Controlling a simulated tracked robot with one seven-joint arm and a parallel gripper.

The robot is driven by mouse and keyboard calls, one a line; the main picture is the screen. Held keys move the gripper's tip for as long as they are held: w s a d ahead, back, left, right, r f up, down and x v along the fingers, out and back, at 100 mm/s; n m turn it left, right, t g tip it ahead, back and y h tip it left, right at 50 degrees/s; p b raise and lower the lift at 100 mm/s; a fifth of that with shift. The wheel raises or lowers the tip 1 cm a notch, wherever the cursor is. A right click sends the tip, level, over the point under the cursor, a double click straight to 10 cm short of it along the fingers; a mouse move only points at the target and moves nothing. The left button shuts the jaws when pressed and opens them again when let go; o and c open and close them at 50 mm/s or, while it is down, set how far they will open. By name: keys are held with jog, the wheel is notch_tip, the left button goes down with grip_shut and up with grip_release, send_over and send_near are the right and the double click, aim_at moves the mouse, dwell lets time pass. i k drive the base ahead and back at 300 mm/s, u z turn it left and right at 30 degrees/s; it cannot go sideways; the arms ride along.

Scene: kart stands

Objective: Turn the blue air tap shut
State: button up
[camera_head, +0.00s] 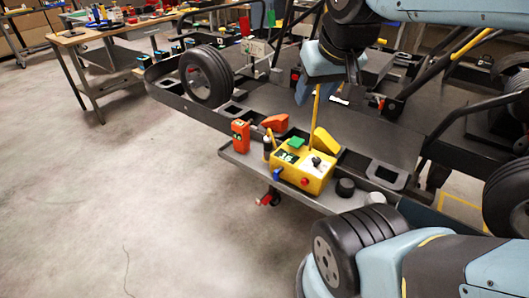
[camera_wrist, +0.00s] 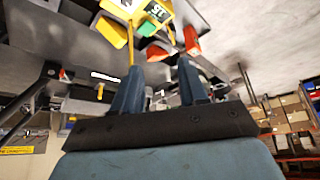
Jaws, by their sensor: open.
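The blue air tap (camera_head: 278,173) is a small blue handle low on the front left of a yellow box (camera_head: 314,176). The box lies on the grey tray at the kart stand's near edge. The tap cannot be made out in the wrist view, where part of the yellow box (camera_wrist: 122,5) shows at the top. My gripper (camera_head: 328,86) is above and behind the box, apart from the tap. In the wrist view its two fingers (camera_wrist: 159,64) are spread with nothing held between them.
A thin yellow rod (camera_head: 316,104) rises behind the box towards my gripper. A green block (camera_head: 296,142) is on the box. An orange device (camera_head: 241,136), an orange-red tool (camera_head: 275,122) and black cups (camera_head: 345,187) stand nearby. The floor at left is open.

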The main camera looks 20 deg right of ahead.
aim_at(277, 172)
jog(key=z, duration=0.1)
jog(key=i, duration=0.25)
jog(key=u, duration=0.35)
jog(key=k, duration=1.55)
jog(key=z, duration=0.7)
jog(key=i, duration=1)
